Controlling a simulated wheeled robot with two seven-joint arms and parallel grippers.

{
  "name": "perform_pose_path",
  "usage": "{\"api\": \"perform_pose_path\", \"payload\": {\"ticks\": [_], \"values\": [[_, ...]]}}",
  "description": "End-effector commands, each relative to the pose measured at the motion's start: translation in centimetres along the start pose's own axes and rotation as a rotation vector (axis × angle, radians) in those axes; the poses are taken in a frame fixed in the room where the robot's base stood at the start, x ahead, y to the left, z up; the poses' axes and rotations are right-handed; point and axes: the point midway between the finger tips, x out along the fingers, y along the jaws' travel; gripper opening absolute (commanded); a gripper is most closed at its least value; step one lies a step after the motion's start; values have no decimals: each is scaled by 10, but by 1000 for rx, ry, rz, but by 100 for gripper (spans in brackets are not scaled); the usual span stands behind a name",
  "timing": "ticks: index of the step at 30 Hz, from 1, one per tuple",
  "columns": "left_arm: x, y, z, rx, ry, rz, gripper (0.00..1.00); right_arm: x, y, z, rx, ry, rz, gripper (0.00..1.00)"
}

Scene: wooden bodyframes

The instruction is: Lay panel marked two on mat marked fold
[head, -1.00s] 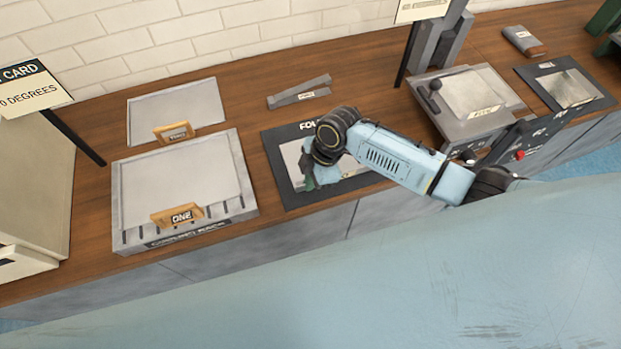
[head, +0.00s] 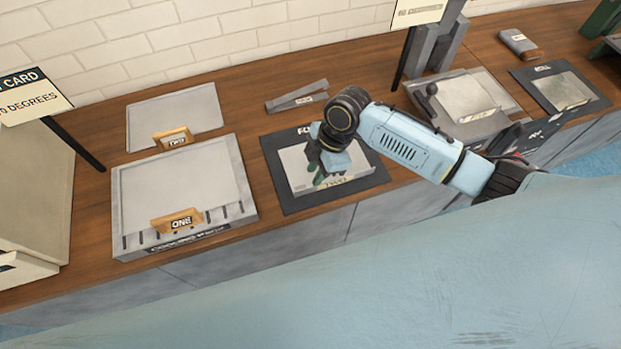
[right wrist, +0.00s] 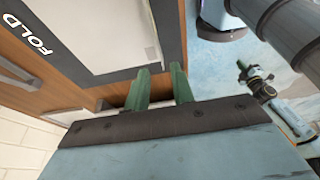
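The panel marked two (head: 180,108) is a flat grey sheet with an orange tag (head: 174,139) reading TWO. It lies at the back left, behind the cooling rack. The dark mat marked fold (head: 279,185) lies near the counter's front edge, its lettering partly covered by my arm. It also shows in the right wrist view (right wrist: 75,68). A light grey panel (head: 359,165) with a pale tag, too small to read surely, lies on this mat. My right gripper (head: 318,178) is low over it; its green fingers (right wrist: 157,78) stand apart with nothing seen between them.
A panel marked one (head: 183,187) lies on the cooling rack (head: 245,212), left of the mat. Grey strips (head: 297,97) lie behind the mat. A press with a panel (head: 470,95) and another dark mat (head: 526,78) stand right. Sign posts rise at left and centre.

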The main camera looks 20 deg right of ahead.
Motion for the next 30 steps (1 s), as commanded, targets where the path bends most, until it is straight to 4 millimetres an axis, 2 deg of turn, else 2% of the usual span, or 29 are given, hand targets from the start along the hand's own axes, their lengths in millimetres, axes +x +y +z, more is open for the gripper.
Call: {"api": "perform_pose_path", "payload": {"ticks": [1,3,10,30], "values": [[-2,0,0,0,0,0,0,-13,1,0,-1,0,3,24],[-3,0,0,0,0,0,0,-26,1,0,-1,0,3,24],[-4,0,-1,0,1,0,0,-53,0,0,0,1,0,24],[-4,0,-1,-1,1,-1,0,-56,-2,-2,4,3,0,24]]}}
